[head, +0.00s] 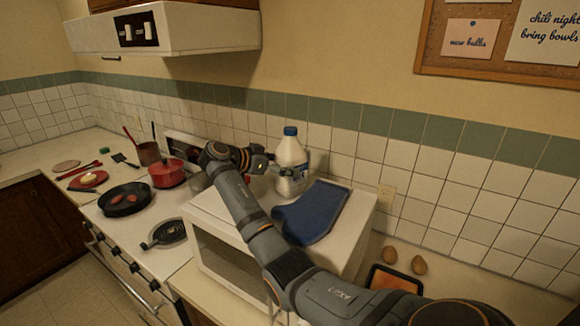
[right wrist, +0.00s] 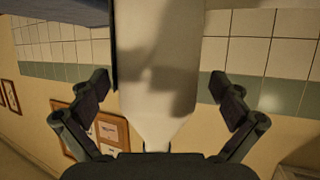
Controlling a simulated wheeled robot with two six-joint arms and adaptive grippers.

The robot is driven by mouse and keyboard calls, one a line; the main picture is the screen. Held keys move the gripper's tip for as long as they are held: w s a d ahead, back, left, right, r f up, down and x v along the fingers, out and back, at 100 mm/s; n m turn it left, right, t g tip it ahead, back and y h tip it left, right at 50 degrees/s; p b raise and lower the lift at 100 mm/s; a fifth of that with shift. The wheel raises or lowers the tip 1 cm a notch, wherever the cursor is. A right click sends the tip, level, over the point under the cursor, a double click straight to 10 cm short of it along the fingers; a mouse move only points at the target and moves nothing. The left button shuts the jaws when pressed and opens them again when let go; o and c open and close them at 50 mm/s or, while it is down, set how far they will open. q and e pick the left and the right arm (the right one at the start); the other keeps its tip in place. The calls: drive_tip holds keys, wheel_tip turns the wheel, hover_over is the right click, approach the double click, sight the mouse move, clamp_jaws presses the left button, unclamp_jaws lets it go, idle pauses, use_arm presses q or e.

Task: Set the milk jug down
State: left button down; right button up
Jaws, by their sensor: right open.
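The milk jug (head: 291,153) is white with a blue cap and a label. It stands upright on top of the white microwave (head: 212,205), near the tiled wall. My right gripper (head: 278,166) is at the jug's left side in the head view. In the right wrist view the white jug body (right wrist: 158,75) lies between the two spread fingers, with a visible gap on each side. The right gripper is open. My left gripper is not in view.
A blue oven mitt (head: 314,211) lies on the microwave in front of the jug. A red pot (head: 168,173) and a black pan (head: 125,199) are on the stove to the left.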

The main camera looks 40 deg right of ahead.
drive_tip(key=shift+p+x, duration=0.45)
drive_tip(key=shift+x, duration=0.7)
drive_tip(key=shift+s+d+f, duration=0.15)
drive_tip(key=shift+s+d, duration=0.05)
drive_tip(key=shift+d, duration=0.2)
drive_tip(key=shift+w+a, duration=0.1)
drive_tip(key=shift+a, duration=0.15)
drive_tip(key=c, duration=1.7)
drive_tip(key=shift+r, duration=0.3)
drive_tip(key=shift+c, duration=0.6)
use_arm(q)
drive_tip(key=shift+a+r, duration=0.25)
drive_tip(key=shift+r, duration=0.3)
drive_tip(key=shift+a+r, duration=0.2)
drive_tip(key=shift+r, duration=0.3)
use_arm(e)
drive_tip(key=shift+d+f, duration=0.1)
drive_tip(key=shift+d, duration=0.1)
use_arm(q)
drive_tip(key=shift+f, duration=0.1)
